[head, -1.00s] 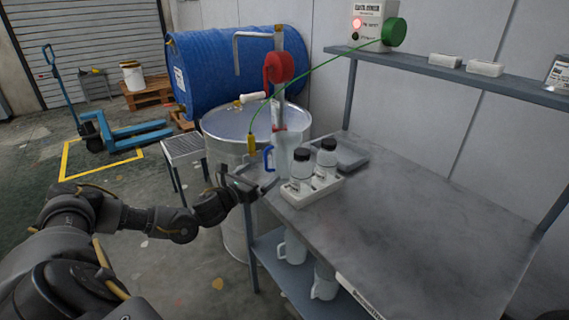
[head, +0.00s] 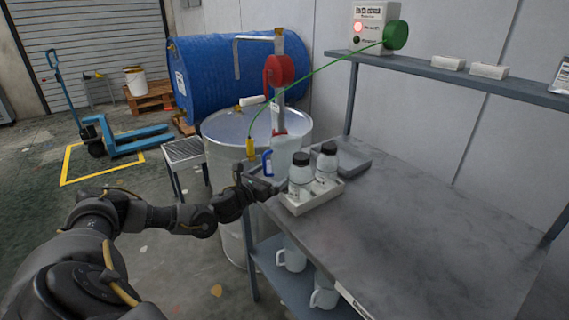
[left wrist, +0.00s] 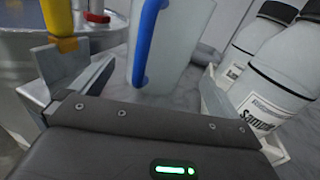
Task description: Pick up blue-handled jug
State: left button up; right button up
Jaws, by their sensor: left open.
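The blue-handled jug (head: 283,158) is a translucent whitish jug standing upright at the table's far left corner, behind the bottles. Its blue handle faces left in the head view. My left gripper (head: 264,184) is beside the jug's lower part, at the table edge. In the left wrist view, the jug (left wrist: 182,50) stands between and just beyond the open fingers of the gripper (left wrist: 140,88), with its blue handle toward me. No grip on it shows. The right gripper is not in view.
Two dark-capped bottles (head: 300,178) stand in a white tray (head: 312,203) close right of the gripper. A yellow clamp (head: 250,146) on a green cable hangs close left. A drum (head: 222,128) stands behind. The table's right side (head: 420,230) is clear.

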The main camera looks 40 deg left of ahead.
aim_at(277, 170)
pick_arm(q)
jog(key=shift+w+r, duration=0.2)
jog(key=shift+w, duration=0.25)
jog(key=w, duration=0.2)
jog(key=w+p, duration=0.1)
jog(key=w, duration=0.1)
jog(key=shift+w+a+f, duration=0.15)
jog(key=shift+w+f, duration=0.05)
jog(key=shift+s, duration=0.1)
jog(key=c, duration=0.7)
